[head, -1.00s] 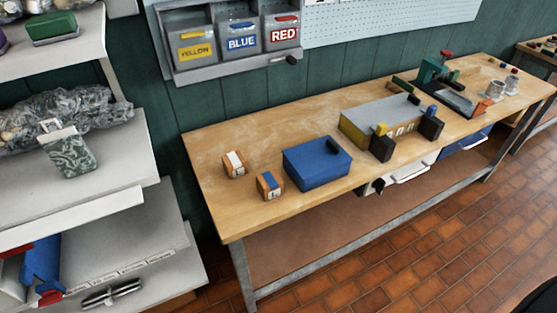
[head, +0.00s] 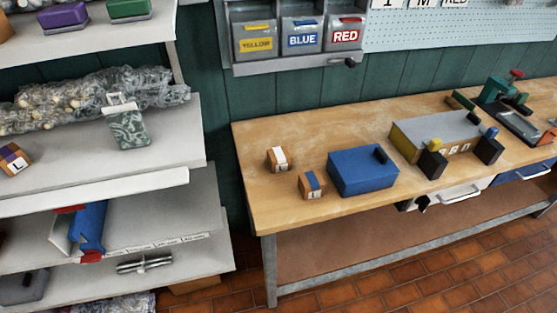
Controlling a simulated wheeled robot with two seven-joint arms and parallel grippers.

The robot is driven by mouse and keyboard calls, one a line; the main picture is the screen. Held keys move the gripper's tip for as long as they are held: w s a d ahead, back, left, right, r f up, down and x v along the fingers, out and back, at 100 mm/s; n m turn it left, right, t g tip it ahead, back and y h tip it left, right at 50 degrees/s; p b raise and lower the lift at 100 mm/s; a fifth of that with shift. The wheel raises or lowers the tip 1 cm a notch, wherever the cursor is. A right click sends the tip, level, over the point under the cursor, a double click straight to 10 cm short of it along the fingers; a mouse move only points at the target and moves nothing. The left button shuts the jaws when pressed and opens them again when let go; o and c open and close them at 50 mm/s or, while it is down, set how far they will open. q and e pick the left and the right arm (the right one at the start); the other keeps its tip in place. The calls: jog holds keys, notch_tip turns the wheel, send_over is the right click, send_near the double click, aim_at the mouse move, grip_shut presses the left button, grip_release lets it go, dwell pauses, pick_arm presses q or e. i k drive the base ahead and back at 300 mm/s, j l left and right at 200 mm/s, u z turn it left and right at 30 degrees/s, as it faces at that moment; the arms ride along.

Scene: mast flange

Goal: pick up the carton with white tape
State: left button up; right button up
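The carton with white tape (head: 278,158) is a small brown box on the wooden workbench (head: 275,218), near its left end. A similar carton with blue tape (head: 311,186) sits a little in front and to the right of it, apart from it. A third small carton with purple tape (head: 14,159) lies on the shelf at the far left, marked with an L. Neither of my grippers shows in the head view.
A blue box (head: 362,171) stands right of the cartons, then a grey-topped box (head: 436,136) with dark blocks. Shelves (head: 190,140) stand left, with a gap before the bench. Wall bins (head: 301,38) hang behind. The bench's front left corner is bare.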

aim_at(280, 158)
jog(key=k, duration=1)
